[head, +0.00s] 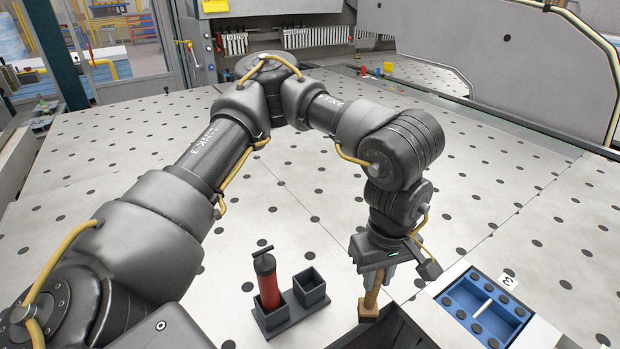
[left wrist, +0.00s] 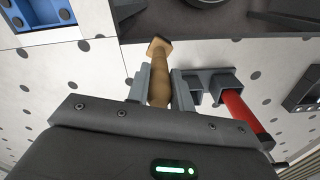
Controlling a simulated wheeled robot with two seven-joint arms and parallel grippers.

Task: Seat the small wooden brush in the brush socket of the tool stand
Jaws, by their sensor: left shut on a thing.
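The small wooden brush (head: 370,302) has a brown handle and a lighter block at its lower end. My left gripper (head: 374,283) is shut on its handle and holds it roughly upright, to the right of the tool stand. The brush also shows between the fingers in the left wrist view (left wrist: 158,83). The dark grey tool stand (head: 288,317) has two square sockets. The left one holds a red-handled tool (head: 268,284); the right one, the empty socket (head: 310,287), is open at the top. The brush is apart from the stand. My right gripper is not in view.
A blue tray (head: 462,314) with dark round pads and a small light pin stands on a white block at the right, close to the gripper. A dark edge lies below the brush. The perforated table behind is largely clear.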

